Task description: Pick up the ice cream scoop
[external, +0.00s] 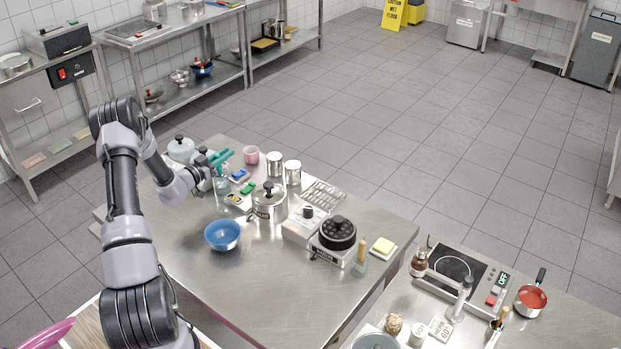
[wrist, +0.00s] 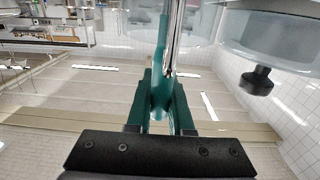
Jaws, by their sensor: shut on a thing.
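The ice cream scoop (external: 222,156) has teal handles and shows just right of my gripper (external: 207,164) in the external view. In the wrist view my gripper (wrist: 160,128) is shut on the teal handles of the scoop (wrist: 160,88), and a shiny metal shaft runs away from them toward the top edge. The scoop's head is not clearly seen. A clear glass container (external: 222,186) stands right below the scoop; I cannot tell whether the scoop's lower end is inside it.
A pale lidded pot (external: 181,150) is close behind my gripper; it also shows in the wrist view (wrist: 280,32). A pink cup (external: 251,155), metal canisters (external: 292,172), a steel pot (external: 268,204) and a blue bowl (external: 222,235) stand nearby. The steel table's front middle (external: 270,285) is clear.

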